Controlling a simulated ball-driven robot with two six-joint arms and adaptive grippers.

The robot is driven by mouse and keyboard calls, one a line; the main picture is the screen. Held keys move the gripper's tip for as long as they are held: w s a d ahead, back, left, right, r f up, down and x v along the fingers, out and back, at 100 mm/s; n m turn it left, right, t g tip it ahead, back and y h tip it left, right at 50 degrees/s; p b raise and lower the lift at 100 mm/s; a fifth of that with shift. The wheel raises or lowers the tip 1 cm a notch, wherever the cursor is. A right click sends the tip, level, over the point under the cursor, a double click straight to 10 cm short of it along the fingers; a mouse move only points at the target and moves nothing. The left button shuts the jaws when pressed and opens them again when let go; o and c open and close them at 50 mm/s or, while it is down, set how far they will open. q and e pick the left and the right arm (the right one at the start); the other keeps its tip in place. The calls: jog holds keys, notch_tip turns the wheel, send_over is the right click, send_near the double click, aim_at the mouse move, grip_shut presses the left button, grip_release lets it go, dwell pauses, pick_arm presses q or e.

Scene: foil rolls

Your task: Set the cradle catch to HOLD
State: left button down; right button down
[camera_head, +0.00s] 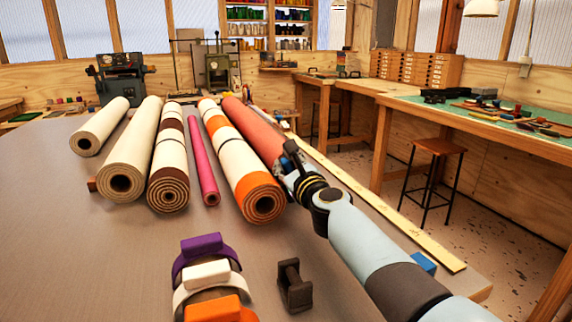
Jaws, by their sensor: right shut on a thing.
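No cradle catch with a readable HOLD mark can be made out. A row of curved bands (209,272) in purple, white and orange sits at the bottom left of centre, cut off by the lower edge. A small dark brown block with two raised ends (295,286) stands to its right. My right gripper (287,163) is at the near end of the orange-red roll (254,130) and appears shut on it. The arm and gripper hide that end and the exact contact. My left gripper is not in view.
Cream rolls (131,150), a striped roll (169,160), a pink roll (202,160) and an orange-banded roll (240,160) lie side by side on the grey table (100,260). A wooden strip (385,218) and a blue block (423,262) are along the right edge.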

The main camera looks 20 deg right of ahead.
jog(key=shift+d+r+m+p, duration=0.2)
jog(key=shift+d+m, duration=0.3)
jog(key=shift+m, duration=0.25)
jog(key=shift+d+r+m+p, duration=0.15)
jog(key=shift+d+m, duration=0.3)
jog(key=shift+m, duration=0.3)
jog(key=shift+d+f+m, duration=0.1)
jog(key=shift+d+m, duration=0.55)
jog(key=shift+m, duration=0.35)
jog(key=shift+d+m, duration=0.6)
jog(key=shift+m, duration=0.4)
jog(key=c, duration=1.5)
grip_release()
jog(key=shift+w, duration=0.1)
